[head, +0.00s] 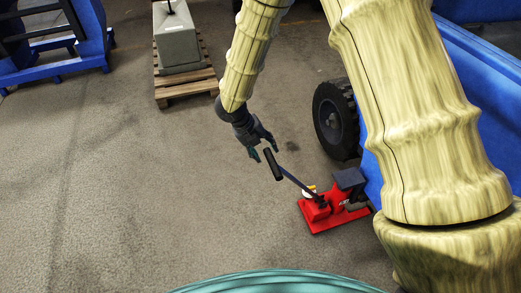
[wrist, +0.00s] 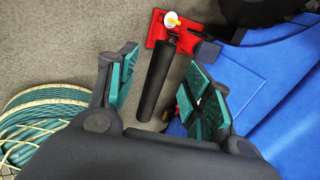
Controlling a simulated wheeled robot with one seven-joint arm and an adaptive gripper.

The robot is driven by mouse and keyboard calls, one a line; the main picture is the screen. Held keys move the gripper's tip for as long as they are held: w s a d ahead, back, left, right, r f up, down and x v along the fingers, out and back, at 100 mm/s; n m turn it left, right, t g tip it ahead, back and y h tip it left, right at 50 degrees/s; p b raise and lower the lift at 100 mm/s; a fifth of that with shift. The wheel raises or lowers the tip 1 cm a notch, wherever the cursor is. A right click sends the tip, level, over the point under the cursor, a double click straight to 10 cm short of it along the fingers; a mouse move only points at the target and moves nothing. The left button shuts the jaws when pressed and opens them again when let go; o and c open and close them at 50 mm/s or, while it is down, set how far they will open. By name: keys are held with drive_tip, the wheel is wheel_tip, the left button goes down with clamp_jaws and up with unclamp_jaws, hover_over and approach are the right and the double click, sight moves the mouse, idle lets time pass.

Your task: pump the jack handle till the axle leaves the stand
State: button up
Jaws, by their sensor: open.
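The red jack (head: 318,218) stands on the floor beside the blue vehicle; it also shows at the top of the wrist view (wrist: 156,30). Its handle, with a black grip (head: 272,164), slopes up and left toward my gripper (head: 264,148). In the wrist view, my gripper (wrist: 165,92) is open, and the black grip (wrist: 154,82) lies between its two teal-padded fingers with gaps on both sides. A dark block (head: 349,179) sits over the jack's right side; I cannot tell whether it is axle or stand. Contact at the axle is hidden.
A black tyre (head: 336,118) and blue bodywork (head: 478,75) border the jack on the right. A grey weight (head: 176,40) stands on a wooden pallet (head: 185,88) at the back. A blue frame (head: 55,70) stands back left. Concrete floor left of the jack is clear.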

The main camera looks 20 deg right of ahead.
sight(267, 154)
drive_tip(key=shift+b+x, duration=0.45)
drive_tip(key=shift+x, duration=0.35)
drive_tip(key=shift+p+x, duration=0.35)
drive_tip(key=shift+x, duration=1.45)
clamp_jaws()
